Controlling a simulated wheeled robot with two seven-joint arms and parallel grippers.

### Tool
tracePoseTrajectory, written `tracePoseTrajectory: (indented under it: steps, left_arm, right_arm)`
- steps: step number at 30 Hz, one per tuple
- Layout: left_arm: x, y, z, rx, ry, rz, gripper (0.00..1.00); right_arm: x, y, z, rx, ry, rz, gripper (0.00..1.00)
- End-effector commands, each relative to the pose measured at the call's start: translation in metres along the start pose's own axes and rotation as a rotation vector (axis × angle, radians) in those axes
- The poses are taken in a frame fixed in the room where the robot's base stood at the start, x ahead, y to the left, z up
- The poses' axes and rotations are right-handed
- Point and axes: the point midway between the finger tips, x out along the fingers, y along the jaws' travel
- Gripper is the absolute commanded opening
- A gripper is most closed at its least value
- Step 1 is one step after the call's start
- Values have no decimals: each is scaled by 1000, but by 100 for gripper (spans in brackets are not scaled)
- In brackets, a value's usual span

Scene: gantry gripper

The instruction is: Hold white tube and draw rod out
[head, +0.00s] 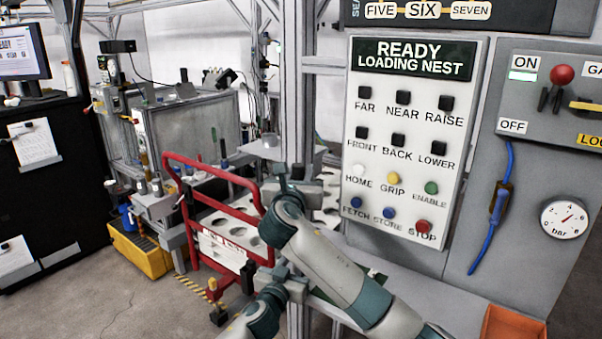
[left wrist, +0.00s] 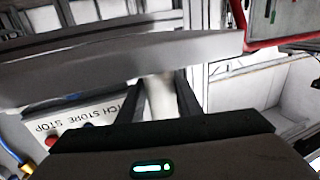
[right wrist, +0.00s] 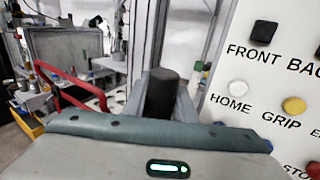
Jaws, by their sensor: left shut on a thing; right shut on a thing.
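My left gripper (left wrist: 160,98) is shut on a pale, whitish tube (left wrist: 158,103), which shows between its two dark fingers in the left wrist view. The upper part of that tube is blurred and hidden behind a grey shape. My right gripper (right wrist: 163,105) is shut on a dark cylinder, the rod's end (right wrist: 161,92), which stands upright between its fingers. In the head view my right gripper (head: 296,178) is above my left gripper (head: 292,279), close to the grey upright post. My arm hides most of the tube and rod there, so I cannot tell how far the rod is out.
The control panel (head: 352,200) with labelled buttons stands just right of my right gripper. A red frame (head: 178,205) and a plate with round holes (head: 222,222) lie to the left. An orange bin (head: 512,325) is at the bottom right.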

Motion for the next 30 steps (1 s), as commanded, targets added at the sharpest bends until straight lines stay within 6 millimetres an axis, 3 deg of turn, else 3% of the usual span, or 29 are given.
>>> tracePoseTrajectory:
  steps: [30]
  left_arm:
    - [0,0,1,0,-1,0,10]
  right_arm:
    - [0,0,31,0,-1,0,0]
